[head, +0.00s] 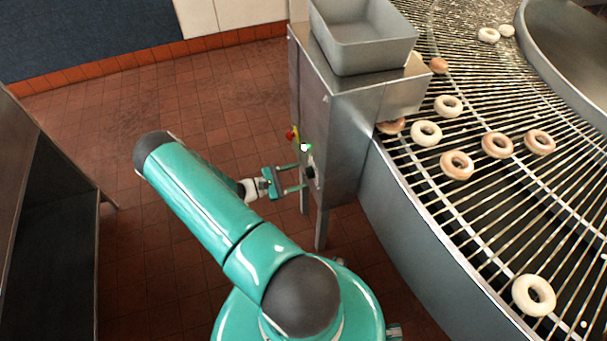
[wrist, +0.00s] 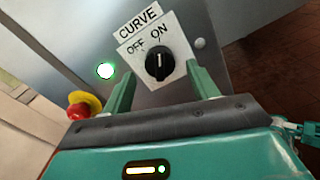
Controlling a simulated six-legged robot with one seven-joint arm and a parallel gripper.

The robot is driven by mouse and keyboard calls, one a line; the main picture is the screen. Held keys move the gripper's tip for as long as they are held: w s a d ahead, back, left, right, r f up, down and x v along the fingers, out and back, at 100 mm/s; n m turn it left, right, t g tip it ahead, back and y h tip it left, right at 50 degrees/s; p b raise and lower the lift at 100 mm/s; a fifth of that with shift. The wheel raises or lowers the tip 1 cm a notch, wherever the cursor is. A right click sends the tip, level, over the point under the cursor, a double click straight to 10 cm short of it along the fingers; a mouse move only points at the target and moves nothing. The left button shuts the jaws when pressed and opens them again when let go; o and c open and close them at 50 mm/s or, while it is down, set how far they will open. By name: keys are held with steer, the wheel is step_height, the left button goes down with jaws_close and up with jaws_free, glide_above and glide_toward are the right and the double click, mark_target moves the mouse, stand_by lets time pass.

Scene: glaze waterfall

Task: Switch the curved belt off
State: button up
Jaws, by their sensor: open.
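The black rotary knob (wrist: 159,63) sits on a white plate labelled CURVE (wrist: 137,22), with OFF and ON marked above it. Its white mark points up toward ON. A green lamp (wrist: 105,70) glows left of the plate. My gripper (wrist: 160,72) is open, with one finger on each side of the knob; I cannot tell whether they touch it. In the head view my gripper (head: 303,176) is at the side of the steel cabinet (head: 345,130), and the knob is small there. The curved belt (head: 470,225) is a wire grid carrying several ring doughnuts.
A red emergency button on a yellow base (wrist: 80,106) is close to the left finger; it also shows in the head view (head: 292,134). A grey bin (head: 365,45) tops the cabinet. A dark steel unit (head: 50,200) stands at left. Tiled floor between is clear.

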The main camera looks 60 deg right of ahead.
mark_target(309, 173)
steer(key=shift+x, duration=1.5)
steer(key=c, duration=1)
steer(key=shift+n, duration=0.3)
steer(key=n, duration=1.1)
steer(key=shift+a, duration=0.1)
steer(key=shift+n, duration=0.3)
